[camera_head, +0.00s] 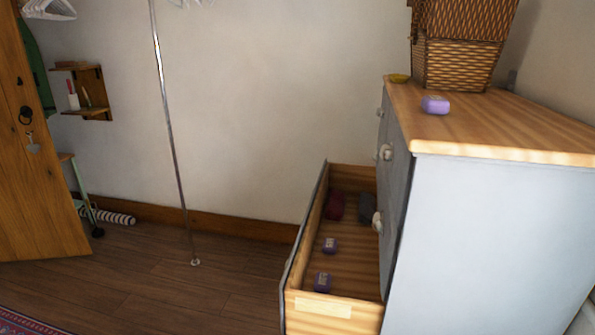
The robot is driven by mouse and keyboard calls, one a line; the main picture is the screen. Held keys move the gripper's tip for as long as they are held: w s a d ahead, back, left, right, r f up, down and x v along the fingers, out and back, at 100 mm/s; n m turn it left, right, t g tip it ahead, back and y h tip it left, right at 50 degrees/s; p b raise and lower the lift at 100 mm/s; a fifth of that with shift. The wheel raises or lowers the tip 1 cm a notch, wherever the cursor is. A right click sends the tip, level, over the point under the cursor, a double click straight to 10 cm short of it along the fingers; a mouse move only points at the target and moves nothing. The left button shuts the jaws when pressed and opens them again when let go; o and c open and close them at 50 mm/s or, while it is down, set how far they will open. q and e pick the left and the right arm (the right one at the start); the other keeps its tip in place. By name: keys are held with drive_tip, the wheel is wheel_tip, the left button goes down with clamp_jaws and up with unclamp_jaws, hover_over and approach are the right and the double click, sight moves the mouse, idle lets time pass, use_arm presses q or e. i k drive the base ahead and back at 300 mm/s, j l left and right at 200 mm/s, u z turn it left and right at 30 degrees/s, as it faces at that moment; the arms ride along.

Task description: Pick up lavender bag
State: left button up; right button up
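A small purple lavender bag (435,105) lies on the wooden top of the chest of drawers (520,145), near its left edge. Two similar purple bags lie inside the open drawer (320,307): one bag (322,282) near the front end and another bag (330,245) farther back. Pale labels show on the two bags in the drawer. Neither of my grippers is in view.
A wicker basket (458,62) and a small yellowish dish (398,78) stand on the chest top. A dark red item (335,206) and a dark grey item (366,207) lie deeper in the drawer. A thin metal pole (172,140) stands left of the drawer. A wooden door (35,170) is at left. Floor between is clear.

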sight(322, 280)
drive_tip(key=i+j+z, duration=1)
drive_tip(key=i+j, duration=0.05)
drive_tip(key=i, duration=0.1)
